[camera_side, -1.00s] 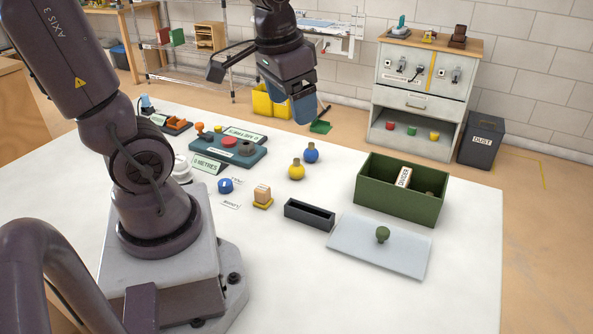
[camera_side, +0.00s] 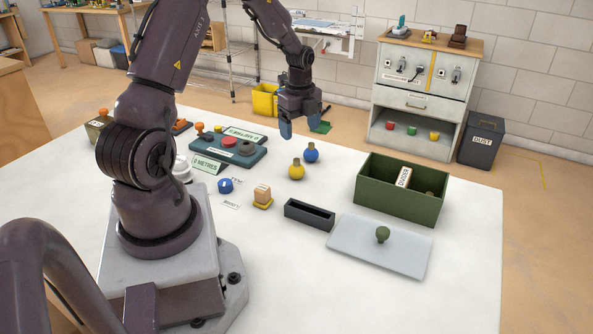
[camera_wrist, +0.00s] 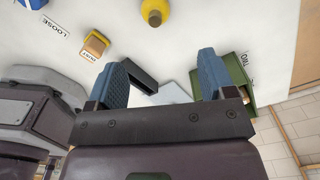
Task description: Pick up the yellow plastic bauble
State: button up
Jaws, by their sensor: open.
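The yellow bauble (camera_side: 296,170), round with a small brownish neck on top, stands on the white table in the side view. A similar blue bauble (camera_side: 311,153) stands just behind it to the right. My gripper (camera_side: 302,128) is open and empty, with blue finger pads, above the table and beyond the baubles. In the wrist view the yellow bauble (camera_wrist: 155,10) is cut off by the top edge, beyond and between my spread fingertips (camera_wrist: 162,72). The blue bauble is not in the wrist view.
In front are a grey lid (camera_side: 365,255) with a green knob and a dark narrow tray (camera_side: 291,211). A small block on a yellow base (camera_side: 262,204) and a blue round piece (camera_side: 225,186) lie left. Table front is clear.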

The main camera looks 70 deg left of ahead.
aim_at(296, 159)
notch_tip(296, 159, down, 7)
jog(key=shift+f, duration=0.2)
jog(key=f, duration=0.5)
jog(key=shift+s+a+f, duration=0.15)
jog(key=shift+s+a, duration=0.05)
jog(key=shift+s, duration=0.15)
jog(key=c, duration=1)
